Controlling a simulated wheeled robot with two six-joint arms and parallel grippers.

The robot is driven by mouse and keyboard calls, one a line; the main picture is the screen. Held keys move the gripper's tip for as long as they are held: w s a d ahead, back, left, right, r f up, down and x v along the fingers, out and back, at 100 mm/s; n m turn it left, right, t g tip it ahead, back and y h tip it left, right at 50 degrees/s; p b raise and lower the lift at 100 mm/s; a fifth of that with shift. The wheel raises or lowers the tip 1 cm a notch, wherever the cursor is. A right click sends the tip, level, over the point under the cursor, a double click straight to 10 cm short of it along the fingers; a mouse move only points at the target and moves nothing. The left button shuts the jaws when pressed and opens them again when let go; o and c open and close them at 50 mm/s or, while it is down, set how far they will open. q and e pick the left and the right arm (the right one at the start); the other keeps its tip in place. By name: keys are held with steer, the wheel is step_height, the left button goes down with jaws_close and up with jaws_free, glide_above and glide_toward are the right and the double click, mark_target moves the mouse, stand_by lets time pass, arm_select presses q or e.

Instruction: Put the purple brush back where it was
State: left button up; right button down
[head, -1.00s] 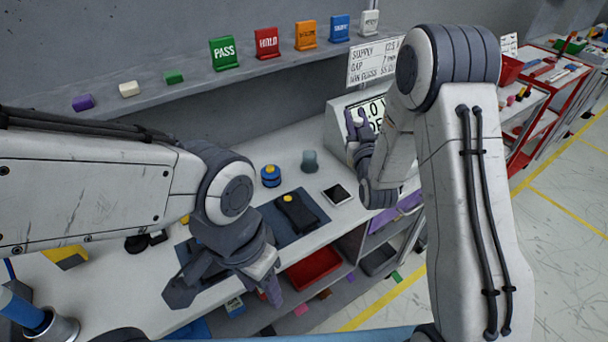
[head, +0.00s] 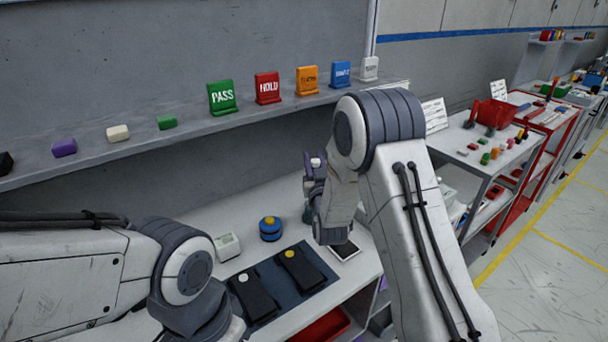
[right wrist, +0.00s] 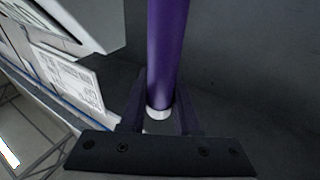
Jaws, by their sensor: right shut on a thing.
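The purple brush shows in the right wrist view as a purple handle (right wrist: 167,50) with a pale band at its lower visible end. My right gripper (right wrist: 160,112) is shut on it, one dark finger on each side. In the head view my right gripper (head: 314,172) is above the back of the white workbench, in front of the grey wall. The brush's far end is outside the wrist view.
A blue jar (head: 270,229), a white box (head: 227,246) and a dark mat (head: 318,285) with two black devices are on the workbench (head: 200,222). Coloured blocks and upright signs line the shelf (head: 205,133) above. A red bin (head: 492,113) stands on a cart at right.

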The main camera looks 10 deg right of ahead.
steer(key=f, duration=0.1)
steer(key=f+b, duration=0.1)
steer(key=f, duration=0.1)
steer(key=f+b, duration=0.1)
steer(key=f, duration=0.1)
steer(key=shift+a+f, duration=0.2)
steer(key=shift+a, duration=0.2)
steer(key=c, duration=0.6)
jaws_free()
steer(key=shift+c, duration=0.2)
steer(key=shift+r, duration=0.2)
steer(key=s+f+b, duration=0.1)
steer(key=s, duration=1)
steer(key=shift+s+a, duration=0.35)
steer(key=shift+s, duration=0.05)
steer(key=shift+f, duration=0.1)
